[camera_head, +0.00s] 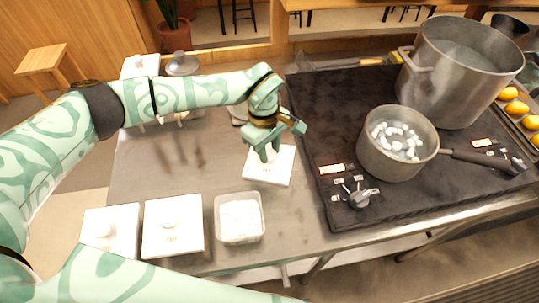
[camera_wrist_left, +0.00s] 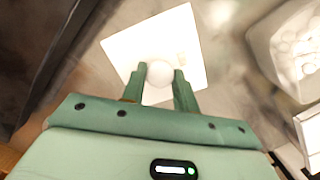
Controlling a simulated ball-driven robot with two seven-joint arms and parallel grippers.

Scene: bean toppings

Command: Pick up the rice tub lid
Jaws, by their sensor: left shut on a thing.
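A square white lid (camera_head: 262,178) with a round knob is over the steel counter, to the left of the black stove top. My left gripper (camera_head: 268,153) is above it, pointing down, shut on the lid's knob. In the left wrist view the lid (camera_wrist_left: 122,48) lies beneath the two green fingers, with the pale round knob (camera_wrist_left: 159,72) between them. I cannot tell whether the lid touches the counter. An open tub (camera_head: 240,236) with white contents stands in front of it, and also shows in the left wrist view (camera_wrist_left: 262,55). My right gripper is not in view.
Two lidded white tubs (camera_head: 172,243) (camera_head: 98,243) stand at the front left. A pot of white pieces (camera_head: 390,163) and a large steel pot (camera_head: 458,85) are on the stove (camera_head: 330,120). The counter's middle left (camera_head: 165,165) is clear.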

